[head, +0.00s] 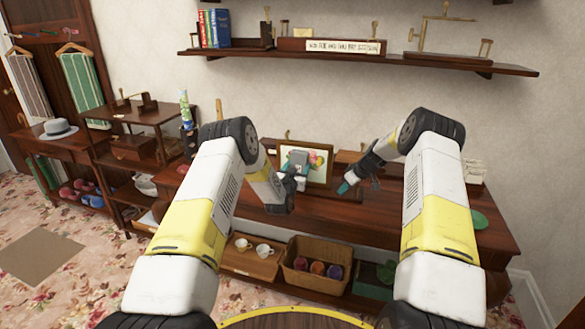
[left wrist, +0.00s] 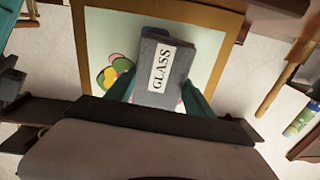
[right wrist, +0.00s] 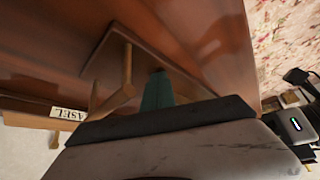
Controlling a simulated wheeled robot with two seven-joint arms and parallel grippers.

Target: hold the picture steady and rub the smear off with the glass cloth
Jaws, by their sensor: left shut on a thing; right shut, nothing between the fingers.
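The picture (head: 330,148) stands in a gold-brown frame on the dark wooden table and shows coloured balloon-like shapes. Its frame (left wrist: 215,18) also fills the left wrist view. My left gripper (head: 300,176) is shut on the grey glass cloth (left wrist: 168,68), a folded pad labelled GLASS, and holds it in front of the picture. I cannot tell whether the cloth touches the picture. The cloth (head: 298,160) covers part of the image, and I cannot make out a smear. My right gripper (head: 346,186) is shut and empty, to the right of the picture's lower corner.
The right wrist view shows a wooden stand with prongs (right wrist: 127,68) and a label reading EASEL (right wrist: 70,113). A shelf (head: 450,65) hangs above. Baskets (head: 318,265) and cups stand below the tabletop. A green round item (head: 479,219) lies at the table's right.

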